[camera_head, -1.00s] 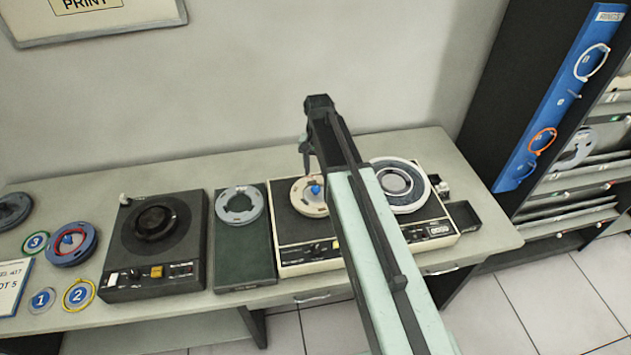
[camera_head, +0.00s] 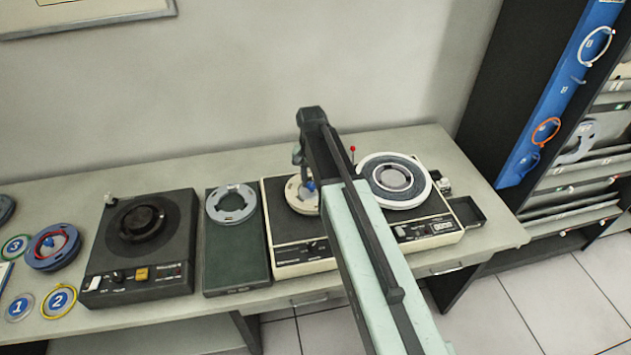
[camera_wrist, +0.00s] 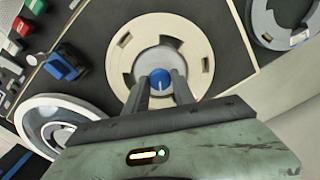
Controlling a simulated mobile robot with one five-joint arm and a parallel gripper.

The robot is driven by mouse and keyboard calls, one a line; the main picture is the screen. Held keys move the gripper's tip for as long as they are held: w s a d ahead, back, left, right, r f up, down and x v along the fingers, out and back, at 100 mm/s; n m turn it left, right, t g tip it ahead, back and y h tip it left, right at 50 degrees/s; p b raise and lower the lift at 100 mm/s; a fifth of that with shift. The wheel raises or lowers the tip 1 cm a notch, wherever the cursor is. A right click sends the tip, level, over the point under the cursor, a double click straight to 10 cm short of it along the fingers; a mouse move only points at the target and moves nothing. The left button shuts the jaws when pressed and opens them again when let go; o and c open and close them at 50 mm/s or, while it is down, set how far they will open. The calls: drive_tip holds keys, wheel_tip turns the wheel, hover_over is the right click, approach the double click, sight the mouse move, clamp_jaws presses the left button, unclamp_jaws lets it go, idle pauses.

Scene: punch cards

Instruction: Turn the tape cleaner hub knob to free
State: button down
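The tape cleaner (camera_head: 291,254) is a cream machine with a dark top on the bench. A cream reel (camera_head: 293,200) sits on its left side, with a blue hub knob (camera_head: 310,187) at the centre. In the wrist view the knob (camera_wrist: 161,79) carries a pale line pointing roughly up the picture. My gripper (camera_wrist: 160,80) is over the hub, its two dark fingers apart with the knob showing between their tips. I cannot tell whether the fingers touch the knob. In the head view my arm hides part of the machine, and the gripper (camera_head: 300,165) is just above the reel.
A larger grey-and-white reel (camera_head: 398,181) sits on the machine's right side, and a thin red-tipped post (camera_head: 353,151) stands behind. A grey ring (camera_head: 231,203) lies on the dark box at left, beside a black device (camera_head: 139,250). The wall is behind the bench.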

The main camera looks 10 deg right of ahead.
drive_tip(key=shift+d, duration=0.3)
drive_tip(key=shift+a, duration=0.1)
drive_tip(key=shift+a+n, duration=0.1)
drive_tip(key=shift+n, duration=0.4)
drive_tip(key=n, duration=0.6)
drive_tip(key=shift+s, duration=0.1)
drive_tip(key=n, duration=0.6)
drive_tip(key=shift+n, duration=0.4)
drive_tip(key=c, duration=1.1)
unclamp_jaws()
drive_tip(key=shift+o, duration=0.2)
